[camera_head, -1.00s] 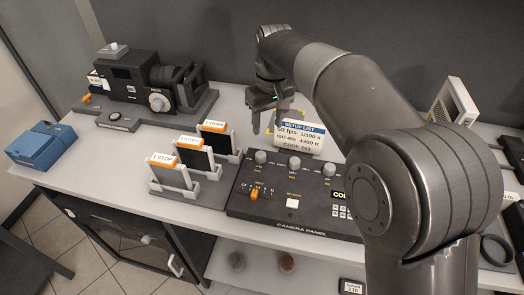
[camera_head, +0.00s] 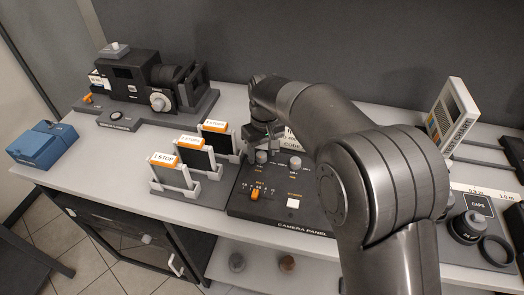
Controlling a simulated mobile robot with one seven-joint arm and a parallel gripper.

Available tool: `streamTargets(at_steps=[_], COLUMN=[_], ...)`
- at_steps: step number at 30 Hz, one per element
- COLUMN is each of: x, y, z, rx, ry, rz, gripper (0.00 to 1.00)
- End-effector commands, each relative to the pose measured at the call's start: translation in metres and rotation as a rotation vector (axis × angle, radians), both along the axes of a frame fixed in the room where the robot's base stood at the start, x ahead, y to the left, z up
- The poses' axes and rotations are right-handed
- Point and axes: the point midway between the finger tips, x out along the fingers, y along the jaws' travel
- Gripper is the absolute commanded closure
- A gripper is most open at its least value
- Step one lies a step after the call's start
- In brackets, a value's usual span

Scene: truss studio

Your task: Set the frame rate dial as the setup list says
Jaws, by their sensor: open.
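The dark camera panel (camera_head: 240,207) lies at the front of the counter. A grey left dial (camera_head: 262,157) and a second dial (camera_head: 295,163) stand along its back; any dial farther right is hidden by my arm. Their markings are too small to read, so I cannot tell which is the frame rate dial. My gripper (camera_head: 262,145) is open, fingers pointing down at the left dial. I cannot tell whether the fingers touch it or are around it.
Several orange-topped stop filters (camera_head: 174,177) stand in holders close left of the panel. A camera rig (camera_head: 140,80) and a blue box (camera_head: 42,144) are farther left. A tilted chart (camera_head: 452,118) and caps (camera_head: 467,226) are at right.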

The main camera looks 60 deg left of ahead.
Motion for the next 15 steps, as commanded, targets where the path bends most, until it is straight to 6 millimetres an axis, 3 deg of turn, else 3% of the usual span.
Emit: streamTargets(at_steps=[5,15], x=[0.0,0.0], y=[0.0,0.0], z=[0.0001,0.0005], rx=[0.0,0.0], ry=[0.0,0.0], rz=[0.0,0.0], gripper=[0.48,0.75])
